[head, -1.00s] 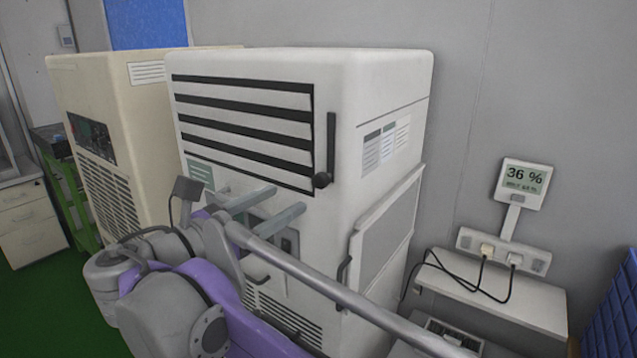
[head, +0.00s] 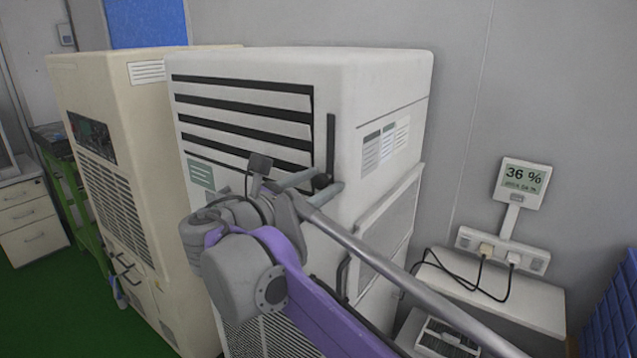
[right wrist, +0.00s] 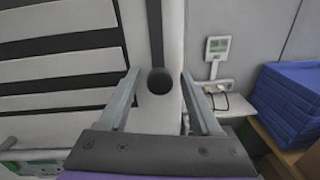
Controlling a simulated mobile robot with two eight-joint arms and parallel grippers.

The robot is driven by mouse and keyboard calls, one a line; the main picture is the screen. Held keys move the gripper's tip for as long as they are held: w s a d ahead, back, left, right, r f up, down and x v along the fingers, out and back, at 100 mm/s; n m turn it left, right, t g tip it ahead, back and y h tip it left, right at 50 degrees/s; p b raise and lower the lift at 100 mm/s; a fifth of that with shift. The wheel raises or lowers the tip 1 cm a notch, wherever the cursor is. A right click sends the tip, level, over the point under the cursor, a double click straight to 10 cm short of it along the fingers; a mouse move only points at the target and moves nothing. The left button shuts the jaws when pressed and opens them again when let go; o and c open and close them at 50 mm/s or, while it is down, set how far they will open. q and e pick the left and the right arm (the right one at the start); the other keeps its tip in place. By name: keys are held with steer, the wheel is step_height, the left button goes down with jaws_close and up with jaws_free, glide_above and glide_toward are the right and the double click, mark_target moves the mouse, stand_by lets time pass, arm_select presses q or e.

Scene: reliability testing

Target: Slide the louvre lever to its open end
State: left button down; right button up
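The louvre lever's black round knob (head: 319,182) sits at the low end of a dark vertical slot (head: 331,145) on the white cabinet's front. The louvre (head: 245,112), with white slats and dark gaps between them, is left of the slot. My right gripper (head: 327,181) is open, its two fingers at the knob's height. In the right wrist view the knob (right wrist: 160,82) shows between the fingers of my right gripper (right wrist: 160,76), with gaps on both sides. My left gripper is not in view.
A wall display (head: 524,182) reads 36 %. Below it are a socket strip with cables (head: 500,250) and a white shelf (head: 490,290). A cream cabinet (head: 100,130) stands close on the left. Blue stacked items (right wrist: 295,105) are at the right.

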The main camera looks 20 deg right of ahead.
jaws_close()
stand_by(1.3)
